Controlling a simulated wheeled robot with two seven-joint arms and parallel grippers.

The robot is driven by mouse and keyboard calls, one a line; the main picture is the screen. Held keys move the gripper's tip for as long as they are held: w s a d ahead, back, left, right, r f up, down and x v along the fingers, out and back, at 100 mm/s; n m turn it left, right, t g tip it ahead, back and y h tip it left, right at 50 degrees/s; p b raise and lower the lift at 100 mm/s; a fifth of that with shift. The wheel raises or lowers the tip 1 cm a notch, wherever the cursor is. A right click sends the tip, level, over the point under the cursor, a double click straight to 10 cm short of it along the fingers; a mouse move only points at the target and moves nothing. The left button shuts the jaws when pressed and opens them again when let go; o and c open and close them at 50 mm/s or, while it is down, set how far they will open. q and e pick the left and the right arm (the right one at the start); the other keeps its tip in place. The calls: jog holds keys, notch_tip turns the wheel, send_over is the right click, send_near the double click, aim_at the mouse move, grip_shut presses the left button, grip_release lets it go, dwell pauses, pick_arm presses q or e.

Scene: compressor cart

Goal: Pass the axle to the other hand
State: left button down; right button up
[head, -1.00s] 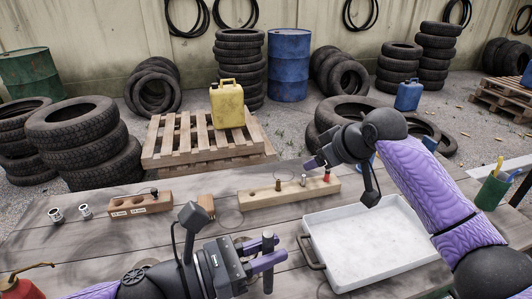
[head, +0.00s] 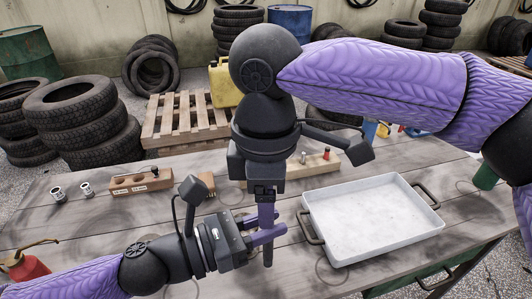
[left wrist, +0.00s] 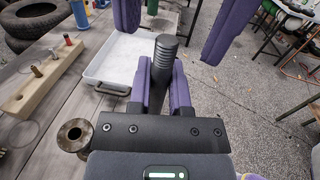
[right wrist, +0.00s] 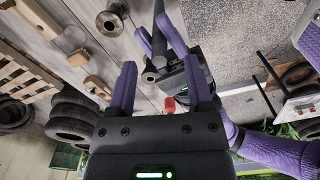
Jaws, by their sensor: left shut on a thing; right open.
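The axle is a dark rod with a ribbed end, and its lower part (head: 268,256) shows below the fingers in the head view. My left gripper (head: 266,229) is shut on the axle and holds it upright above the table. In the left wrist view the ribbed end (left wrist: 165,55) stands up between the closed fingers. My right gripper (head: 265,208) points down just above the left one. Its fingers (right wrist: 160,65) are open and empty, apart from the axle, whose end (right wrist: 150,73) lies ahead of them. The head view hides the axle's upper part behind my right gripper.
A white tray (head: 305,213) with dark handles stands right of the grippers. A pale wooden block (head: 315,168) with several pegs lies behind, partly hidden by my right arm. A red oil can (head: 28,266) stands front left.

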jog(key=shift+f, duration=1.15)
grip_shut()
